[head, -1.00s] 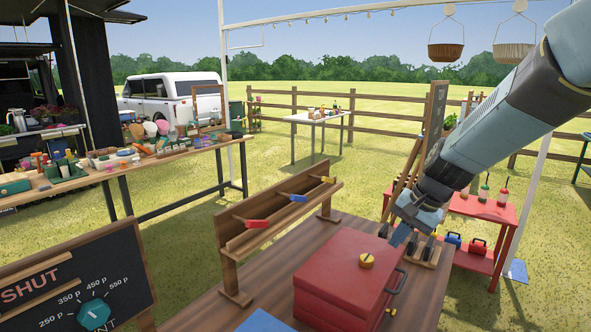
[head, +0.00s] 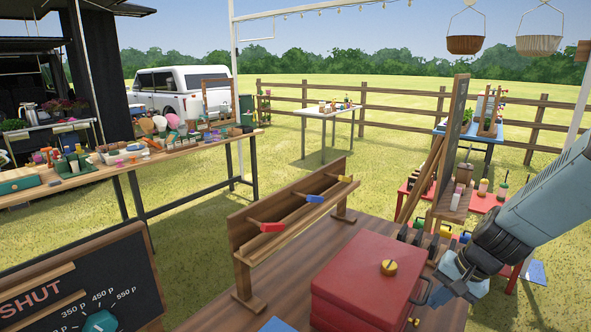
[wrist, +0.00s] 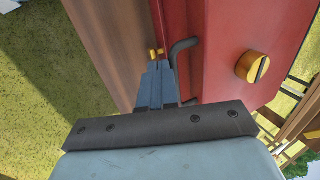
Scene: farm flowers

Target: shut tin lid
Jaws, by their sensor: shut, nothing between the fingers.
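The red tin (head: 335,312) stands on the brown wooden table. Its red lid (head: 350,272) lies down over it, with a round yellow knob (head: 389,267) on top; I cannot tell if it is fully seated. A dark handle (head: 424,292) sticks out on the tin's right side. My gripper (head: 440,293) is shut and empty, close beside that side and handle. In the wrist view my shut fingers (wrist: 157,68) point along the tin's side, just left of the handle (wrist: 181,48). A small yellow latch part (wrist: 155,52) shows beyond the fingertips.
A wooden rack (head: 290,215) with red, blue and yellow levers stands behind and left of the tin. A chalkboard (head: 75,290) with a teal dial stands at front left. Several small coloured padlock-like items (head: 445,231) sit behind the tin.

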